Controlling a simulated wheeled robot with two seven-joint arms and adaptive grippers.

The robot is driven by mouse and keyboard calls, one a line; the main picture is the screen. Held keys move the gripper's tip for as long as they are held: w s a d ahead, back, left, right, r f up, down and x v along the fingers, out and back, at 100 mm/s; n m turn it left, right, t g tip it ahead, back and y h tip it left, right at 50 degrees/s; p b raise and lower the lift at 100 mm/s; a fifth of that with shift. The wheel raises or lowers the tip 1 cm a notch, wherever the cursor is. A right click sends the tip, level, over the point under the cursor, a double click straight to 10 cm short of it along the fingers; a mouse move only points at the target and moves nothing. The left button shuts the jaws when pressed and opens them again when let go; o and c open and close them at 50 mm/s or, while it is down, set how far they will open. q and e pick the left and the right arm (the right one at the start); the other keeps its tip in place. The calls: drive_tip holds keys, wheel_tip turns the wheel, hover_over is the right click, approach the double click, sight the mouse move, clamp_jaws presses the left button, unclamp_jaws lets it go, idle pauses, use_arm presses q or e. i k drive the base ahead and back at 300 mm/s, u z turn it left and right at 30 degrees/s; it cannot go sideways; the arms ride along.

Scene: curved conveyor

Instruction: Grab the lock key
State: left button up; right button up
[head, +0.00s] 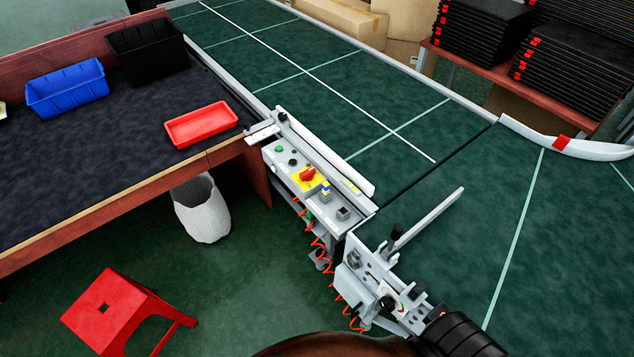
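A grey control box (285,163) is fixed along the near edge of the green conveyor (400,135). A small dark square part (343,212) sits further along the box. No other key-like thing is clear.
A metal bracket (380,272) with a long bar juts over the conveyor. Orange coiled cables (318,240) hang below the box. A workbench (90,140) with red (200,124), blue (67,88) and black bins is at left. A red stool (118,310) stands on the floor.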

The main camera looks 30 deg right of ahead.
sight(326, 185)
drive_tip(key=z, duration=0.6)
drive_tip(key=i, duration=0.75)
drive_tip(key=z, duration=1.6)
